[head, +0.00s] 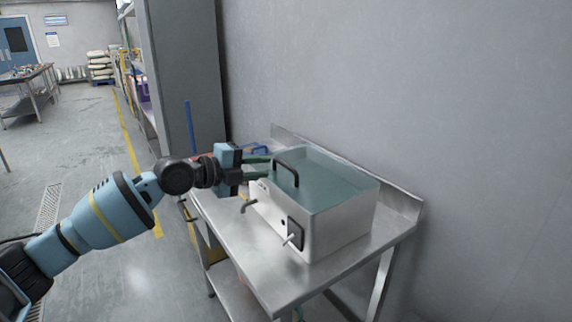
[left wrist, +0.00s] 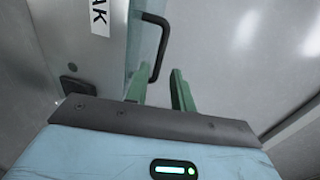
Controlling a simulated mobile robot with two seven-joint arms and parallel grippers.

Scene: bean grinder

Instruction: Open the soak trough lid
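The soak trough (head: 335,229) is a steel box on a steel table. Its translucent teal lid (head: 335,182) lies flat over the top, shut. A black bar handle (head: 286,173) stands at the lid's left edge; in the left wrist view the handle (left wrist: 161,48) shows just ahead of the fingers. My left gripper (head: 271,166) reaches in from the left at lid height, close to the handle. Its green fingers (left wrist: 160,92) are apart with nothing clamped between them. Whether a finger touches the handle I cannot tell. My right gripper is out of view.
The steel table (head: 280,288) has a raised back edge against the grey wall (head: 450,120). A tall grey cabinet (head: 183,80) stands behind my left gripper. The floor at left is open.

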